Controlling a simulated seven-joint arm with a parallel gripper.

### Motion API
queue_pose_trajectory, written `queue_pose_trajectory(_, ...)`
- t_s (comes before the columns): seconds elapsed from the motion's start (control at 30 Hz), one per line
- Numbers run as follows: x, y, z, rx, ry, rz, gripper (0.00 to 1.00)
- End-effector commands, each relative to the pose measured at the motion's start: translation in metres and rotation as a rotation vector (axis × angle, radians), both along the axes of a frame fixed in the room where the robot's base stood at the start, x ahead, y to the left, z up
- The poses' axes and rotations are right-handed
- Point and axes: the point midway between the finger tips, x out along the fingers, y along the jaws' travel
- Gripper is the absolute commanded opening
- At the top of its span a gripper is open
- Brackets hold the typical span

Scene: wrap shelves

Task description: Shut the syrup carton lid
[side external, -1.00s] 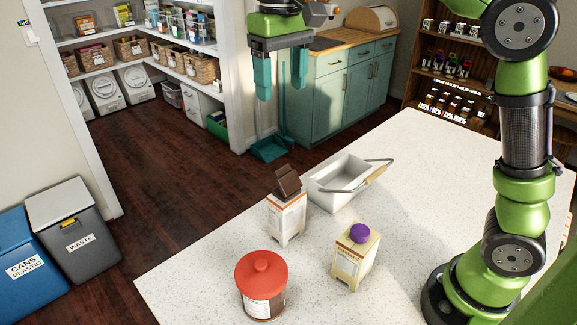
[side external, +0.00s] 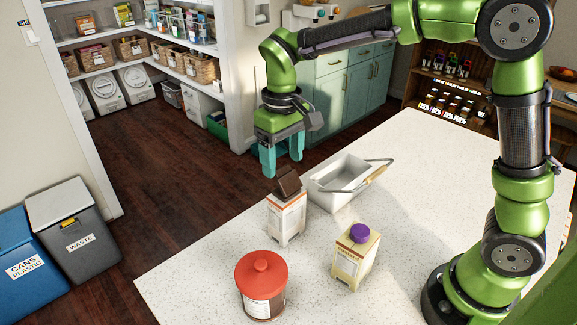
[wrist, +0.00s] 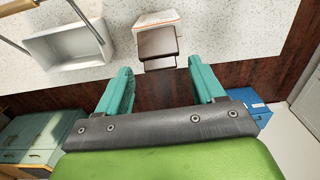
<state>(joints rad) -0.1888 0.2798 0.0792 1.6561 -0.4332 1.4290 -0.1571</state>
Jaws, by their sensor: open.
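The white carton (side external: 286,220) stands upright on the counter, its brown lid (side external: 286,183) raised and tilted open. I take it for the syrup carton; its label is too small to read. In the wrist view the brown lid (wrist: 158,42) shows at top centre, ahead of and between my fingers, with part of the carton (wrist: 157,18) behind it. My gripper (side external: 282,165) is open and empty, pointing down with teal fingers, just behind and above the lid in the side view. I see no contact with the lid.
A white basket with a handle (side external: 326,196) stands close to the carton's right. A cream carton with a purple cap (side external: 355,257) and a red-lidded jar (side external: 261,287) stand nearer the camera. The counter (side external: 430,240) is clear towards my base.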

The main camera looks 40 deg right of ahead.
Motion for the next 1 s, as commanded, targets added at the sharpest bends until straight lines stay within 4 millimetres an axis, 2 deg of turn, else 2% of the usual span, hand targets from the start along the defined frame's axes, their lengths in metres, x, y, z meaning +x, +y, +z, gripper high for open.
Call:
queue_pose_trajectory(0.13,-0.0004,0.0002,-0.0110,0.001,0.001,-0.001,0.68)
queue_pose_trajectory(0.43,-0.0002,0.0001,-0.0132,0.001,0.000,0.000,0.68)
queue_pose_trajectory(0.73,-0.0001,0.0001,-0.0128,0.000,0.000,0.000,0.24)
queue_pose_trajectory(1.0,0.0023,0.0001,-0.0141,0.000,0.030,-0.002,0.22)
